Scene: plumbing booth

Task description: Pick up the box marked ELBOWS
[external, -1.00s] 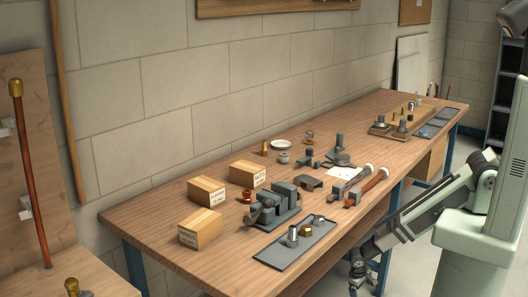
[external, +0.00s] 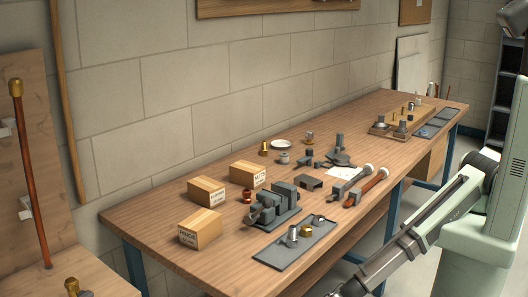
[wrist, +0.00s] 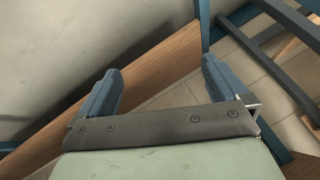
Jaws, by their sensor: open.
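Three small cardboard boxes stand on the left part of the workbench. One box (external: 201,227) is nearest the front, one (external: 206,191) is behind it, and one (external: 248,174) is farther back to the right. Each has a white printed label. The print is too small for me to tell surely which reads ELBOWS. My gripper (wrist: 162,66) is open and empty in the wrist view, with its fingers wide apart. No box shows in that view. In the external view my forearm runs down past the lower edge, in front of the bench, and the gripper is out of that picture.
A grey vise (external: 274,206) and a copper-coloured fitting (external: 247,196) stand right of the boxes. A grey tray (external: 283,256) with metal fittings lies along the front edge. The wrist view shows a wooden edge (wrist: 170,62), blue framing and floor.

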